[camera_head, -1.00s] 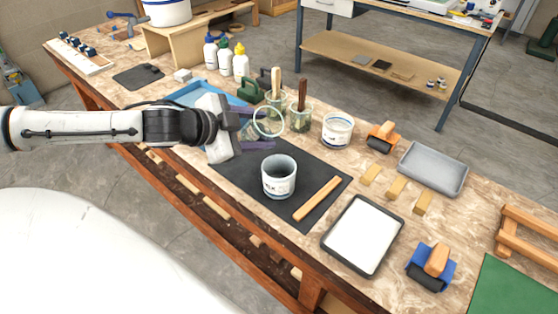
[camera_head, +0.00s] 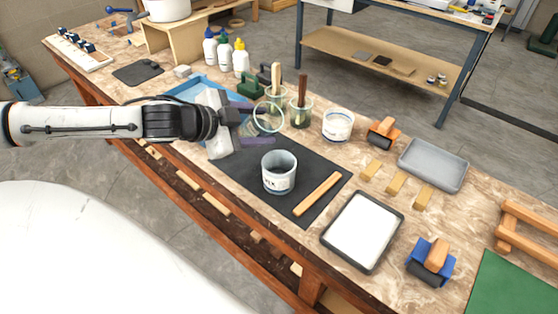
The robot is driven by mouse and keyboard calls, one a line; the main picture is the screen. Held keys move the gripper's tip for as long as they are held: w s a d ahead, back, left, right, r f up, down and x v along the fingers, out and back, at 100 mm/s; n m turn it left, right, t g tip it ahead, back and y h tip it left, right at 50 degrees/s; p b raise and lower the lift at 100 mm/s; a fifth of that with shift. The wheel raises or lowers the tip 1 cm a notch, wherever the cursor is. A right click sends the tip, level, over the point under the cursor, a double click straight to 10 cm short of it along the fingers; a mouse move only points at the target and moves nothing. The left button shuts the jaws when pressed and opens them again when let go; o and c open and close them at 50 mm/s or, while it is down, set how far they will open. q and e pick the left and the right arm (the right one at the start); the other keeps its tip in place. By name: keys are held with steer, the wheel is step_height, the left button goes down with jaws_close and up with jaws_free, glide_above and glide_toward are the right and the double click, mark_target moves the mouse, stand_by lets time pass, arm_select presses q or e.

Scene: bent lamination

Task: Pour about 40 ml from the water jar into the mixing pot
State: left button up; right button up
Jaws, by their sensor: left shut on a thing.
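My left gripper (camera_head: 258,124) is shut on a clear glass jar, the water jar (camera_head: 266,118). It holds the jar tilted, with its round mouth facing right and toward the camera. The jar is above and behind the mixing pot (camera_head: 279,174), apart from it in the picture. The water inside is hard to make out. The mixing pot is a white, open pot with a dark label, standing upright on a dark mat (camera_head: 236,180). No stream is visible between jar and pot. My right gripper is out of view.
A wooden stick (camera_head: 317,194) lies right of the pot. Behind the jar stand glass jars with brushes (camera_head: 301,112) and a white tub (camera_head: 338,126). A white-filled tray (camera_head: 363,232), wooden blocks (camera_head: 396,183), a grey tray (camera_head: 433,165) and rollers (camera_head: 432,262) occupy the right side.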

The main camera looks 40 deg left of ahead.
mark_target(242, 127)
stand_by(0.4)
arm_select(q)
steer(key=shift+w+a+f+n+h, duration=0.1)
steer(key=shift+a+f+n+h, duration=0.5)
steer(key=shift+n+h, duration=0.15)
steer(key=shift+w+a+f+n+h, duration=0.1)
steer(key=shift+a+f+n+h, duration=0.35)
steer(key=shift+a+n+h, duration=0.3)
steer(key=shift+a+f+n+h+b, duration=0.3)
steer(key=shift+f+n+b, duration=0.1)
steer(key=shift+f+b, duration=0.15)
steer(key=shift+a+f+n+h+b, duration=0.2)
steer(key=shift+f+n+h+b, duration=0.15)
steer(key=shift+f+b, duration=0.2)
